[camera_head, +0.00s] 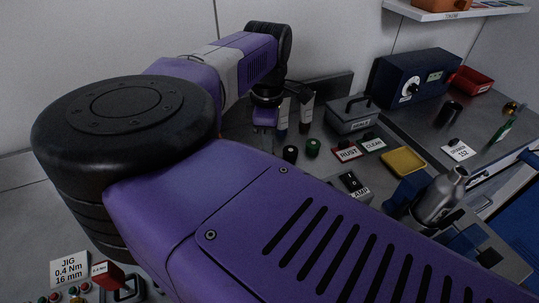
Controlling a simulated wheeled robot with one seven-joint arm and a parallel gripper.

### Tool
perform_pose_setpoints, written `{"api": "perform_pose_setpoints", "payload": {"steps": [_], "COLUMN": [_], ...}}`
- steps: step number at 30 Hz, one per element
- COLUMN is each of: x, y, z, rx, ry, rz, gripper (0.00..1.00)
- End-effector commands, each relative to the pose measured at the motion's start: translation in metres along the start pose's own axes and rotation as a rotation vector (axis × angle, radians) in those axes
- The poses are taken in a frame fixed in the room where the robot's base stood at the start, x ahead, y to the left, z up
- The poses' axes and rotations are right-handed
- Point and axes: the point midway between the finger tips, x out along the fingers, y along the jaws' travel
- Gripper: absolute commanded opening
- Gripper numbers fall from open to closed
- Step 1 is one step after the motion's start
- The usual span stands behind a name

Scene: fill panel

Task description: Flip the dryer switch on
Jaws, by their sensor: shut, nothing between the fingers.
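I cannot make out a switch marked as the dryer's. A small grey box with a black rocker switch (352,182) sits at mid-bench, and its partly covered label seems to end in "AMP". A dark blue box (412,78) with a round white dial stands at the back right; I cannot tell if it is the dryer. My gripper (265,118) is small and far off at the end of my arm, pointing down over the back of the bench. It is shut and empty, left of the rocker switch and apart from it. My arm hides much of the bench.
A yellow tray (402,160) and a metal bottle (441,196) are to the right. A red block (107,275) and a JIG card (69,269) are front left.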

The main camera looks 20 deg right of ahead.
Motion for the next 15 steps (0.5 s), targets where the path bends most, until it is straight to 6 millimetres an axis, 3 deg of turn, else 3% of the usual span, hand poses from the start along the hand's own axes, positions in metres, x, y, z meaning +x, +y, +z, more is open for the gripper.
{"api": "perform_pose_setpoints", "payload": {"steps": [15], "x": [-0.042], "y": [0.000], "z": [0.000], "rx": [0.000], "ry": [0.000], "rz": [0.001], "gripper": [0.00]}}
